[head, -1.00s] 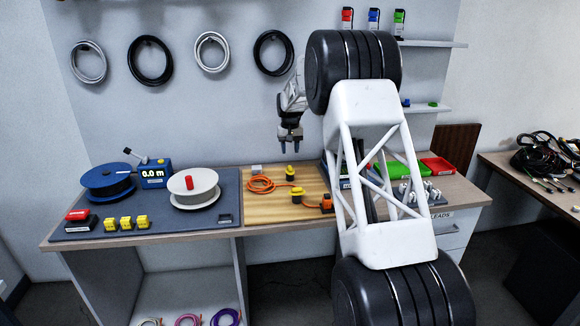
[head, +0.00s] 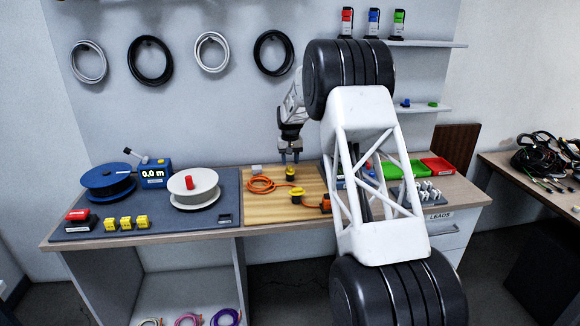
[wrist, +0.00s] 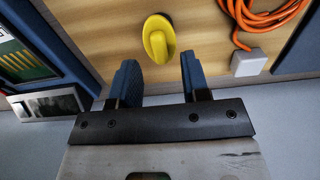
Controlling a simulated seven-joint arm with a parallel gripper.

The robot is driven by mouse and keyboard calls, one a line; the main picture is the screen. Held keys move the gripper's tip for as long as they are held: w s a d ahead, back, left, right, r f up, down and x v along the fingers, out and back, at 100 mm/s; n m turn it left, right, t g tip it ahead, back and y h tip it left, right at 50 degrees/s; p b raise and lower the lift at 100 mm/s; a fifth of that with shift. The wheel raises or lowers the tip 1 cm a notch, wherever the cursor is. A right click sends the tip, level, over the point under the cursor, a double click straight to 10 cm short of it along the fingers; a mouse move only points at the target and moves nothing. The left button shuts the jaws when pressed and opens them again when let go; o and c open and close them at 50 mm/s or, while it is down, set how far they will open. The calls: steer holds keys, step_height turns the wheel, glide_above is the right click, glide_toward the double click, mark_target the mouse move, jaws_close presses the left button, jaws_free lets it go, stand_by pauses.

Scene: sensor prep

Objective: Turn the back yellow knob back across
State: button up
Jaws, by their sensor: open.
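The back yellow knob (head: 291,173) stands on the wooden board (head: 258,208), behind a front yellow knob (head: 297,194) on a dark base. In the wrist view the back knob (wrist: 158,42) is a round yellow disc with a raised grip bar running up and down the picture. My gripper (head: 290,160) is just above the back knob, pointing down. In the wrist view my gripper (wrist: 157,75) is open and empty, its two blue fingers apart. The knob lies ahead of the fingertips, in line with the gap, and is not between them.
An orange cable (head: 262,185) with a pale block (head: 256,169) lies left of the knobs; the cable also shows in the wrist view (wrist: 262,22). A blue-framed box (wrist: 32,50) is on the other side. An orange plug (head: 326,203) is at the board's right front.

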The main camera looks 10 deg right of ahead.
mark_target(290, 169)
steer(key=shift+f, duration=1.4)
jaws_close()
